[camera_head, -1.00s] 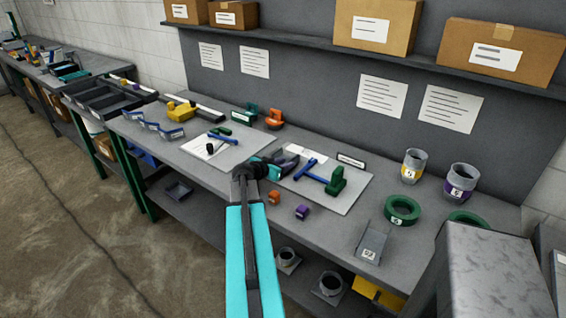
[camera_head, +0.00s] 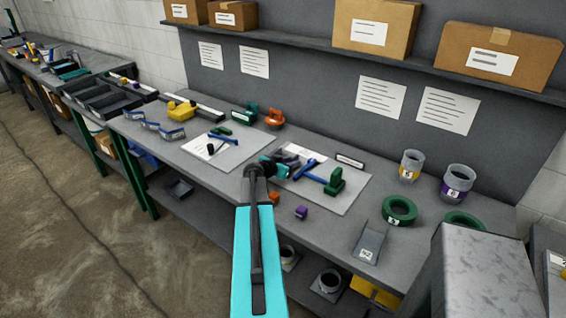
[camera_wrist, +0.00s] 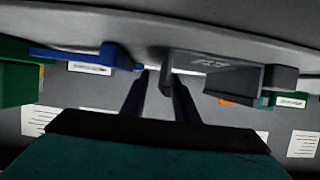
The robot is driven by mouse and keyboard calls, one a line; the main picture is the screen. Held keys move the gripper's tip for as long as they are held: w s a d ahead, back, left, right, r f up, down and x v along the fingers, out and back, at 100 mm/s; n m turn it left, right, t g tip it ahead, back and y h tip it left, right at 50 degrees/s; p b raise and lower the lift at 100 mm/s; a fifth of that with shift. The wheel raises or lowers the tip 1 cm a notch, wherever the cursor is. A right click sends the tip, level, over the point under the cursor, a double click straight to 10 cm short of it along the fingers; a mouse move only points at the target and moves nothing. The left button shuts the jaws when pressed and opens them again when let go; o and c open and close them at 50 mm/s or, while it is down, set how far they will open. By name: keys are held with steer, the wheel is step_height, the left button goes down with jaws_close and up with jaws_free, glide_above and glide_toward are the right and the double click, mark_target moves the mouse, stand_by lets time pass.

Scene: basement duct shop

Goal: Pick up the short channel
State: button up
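A grey U-shaped metal piece with a small white label (camera_head: 370,243), which looks like the short channel, lies near the bench's front edge at the right in the head view. My gripper (camera_wrist: 160,90) is well to its left, over the middle of the bench. My arm partly hides the dark grey parts near the gripper in the head view.
A blue T-shaped tool (camera_head: 308,170) and a green block (camera_head: 335,181) lie right of my gripper. A purple block (camera_head: 301,213) is near the front edge. Green rings (camera_head: 399,210) and labelled cups (camera_head: 459,182) stand at the right. A shelf with boxes (camera_head: 376,25) overhangs the back.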

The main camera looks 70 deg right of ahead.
jaws_close()
steer(key=shift+r, duration=0.15)
stand_by(0.4)
steer(key=shift+r+b, duration=1.05)
steer(key=shift+r, duration=0.45)
steer(key=s+a+b, duration=0.1)
steer(key=a, duration=0.3)
steer(key=a+r+b, duration=0.1)
steer(key=a+b, duration=0.1)
steer(key=a, duration=0.2)
steer(key=s+a+b, duration=0.1)
steer(key=a, duration=0.4)
steer(key=shift+s+r+b, duration=0.2)
steer(key=shift+s+b, duration=0.1)
steer(key=shift+b, duration=0.05)
steer(key=shift+w+d+r+p, duration=0.1)
steer(key=shift+d+r+p, duration=0.1)
steer(key=shift+p, duration=0.4)
steer(key=p, duration=0.5)
steer(key=shift+a+r, duration=0.15)
steer(key=shift+a, duration=0.25)
